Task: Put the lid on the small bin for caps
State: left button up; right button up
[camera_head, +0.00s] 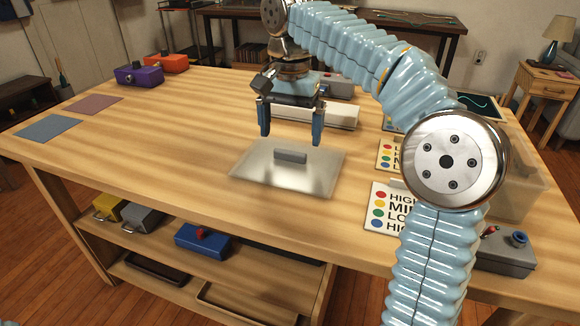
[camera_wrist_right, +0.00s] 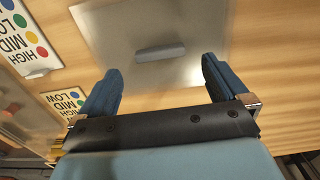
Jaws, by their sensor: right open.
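The lid (camera_head: 300,179) is a flat, pale grey plate with a grey bar handle (camera_head: 290,156). It lies on the table at the middle. My right gripper (camera_head: 291,140) is open and empty above the lid, its fingers pointing down. In the right wrist view, the lid (camera_wrist_right: 105,38) lies beyond the open fingers, with the handle (camera_wrist_right: 160,52) roughly between the fingertips. A clear bin (camera_head: 527,193) stands at the table's right side, partly hidden by my right arm. I cannot tell for sure whether it is the bin for caps. My left gripper is out of view.
Cards with coloured dots (camera_head: 380,212) lie right of the lid. A grey box with knobs (camera_head: 507,250) sits at the front right. A white block (camera_head: 340,117) lies behind the gripper. Purple (camera_head: 139,75) and orange (camera_head: 166,62) boxes stand back left. The table's left middle is clear.

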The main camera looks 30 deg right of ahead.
aim_at(290, 152)
notch_tip(290, 152, down, 4)
jog(key=shift+f+b, duration=0.25)
jog(key=shift+b, duration=0.35)
jog(key=c, duration=1.1)
